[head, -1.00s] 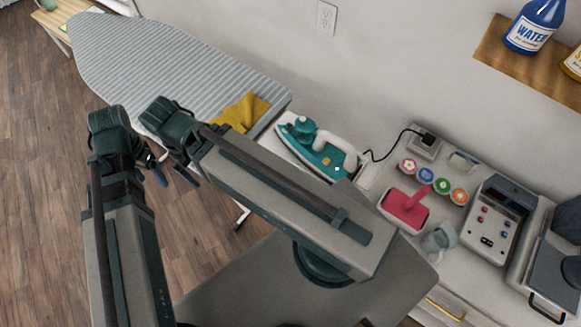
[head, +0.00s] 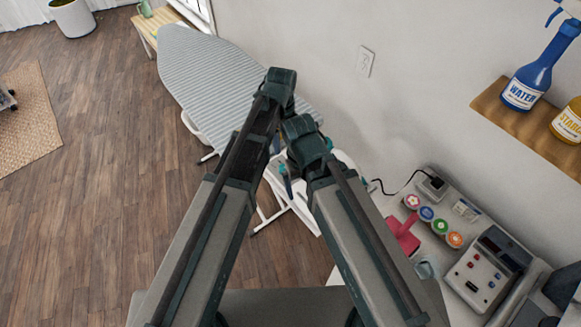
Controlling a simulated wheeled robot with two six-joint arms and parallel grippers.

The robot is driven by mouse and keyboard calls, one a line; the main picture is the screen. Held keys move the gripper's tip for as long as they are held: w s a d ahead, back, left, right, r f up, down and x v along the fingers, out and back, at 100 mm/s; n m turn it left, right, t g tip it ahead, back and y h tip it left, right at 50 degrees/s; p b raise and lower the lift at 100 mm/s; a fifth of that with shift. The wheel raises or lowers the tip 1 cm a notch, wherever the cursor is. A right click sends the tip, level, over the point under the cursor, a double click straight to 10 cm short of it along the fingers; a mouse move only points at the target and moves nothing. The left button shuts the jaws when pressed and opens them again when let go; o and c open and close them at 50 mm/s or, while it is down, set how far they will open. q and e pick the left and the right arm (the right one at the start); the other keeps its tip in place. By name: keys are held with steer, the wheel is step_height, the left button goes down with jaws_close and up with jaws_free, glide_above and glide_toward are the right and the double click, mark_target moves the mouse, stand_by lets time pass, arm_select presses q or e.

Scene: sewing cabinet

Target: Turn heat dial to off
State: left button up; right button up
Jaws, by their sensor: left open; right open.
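The teal and white iron (head: 328,143) is at the near end of the ironing board, mostly hidden behind my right gripper. Only small teal and white parts show, and I cannot make out its heat dial. My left gripper (head: 279,92) is open above the board, with its fingers mostly hidden. My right gripper (head: 302,155) is open, lower and to the right, in front of the iron in this view. I see nothing held in either, and cannot tell if either touches the iron.
The striped ironing board (head: 205,80) stretches to the upper left. A counter on the right holds a red-pink object (head: 403,232), several coloured spools (head: 427,213) and a grey control box (head: 484,272). A shelf (head: 525,120) holds bottles.

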mark_target(284, 169)
arm_select(q)
step_height(284, 169, down, 14)
steer(key=b, duration=1.3)
steer(key=shift+r+b, duration=0.1)
steer(key=shift+b, duration=0.25)
arm_select(e)
step_height(284, 169, down, 14)
steer(key=shift+r, duration=0.1)
steer(key=shift+r, duration=0.1)
arm_select(q)
jaws_close()
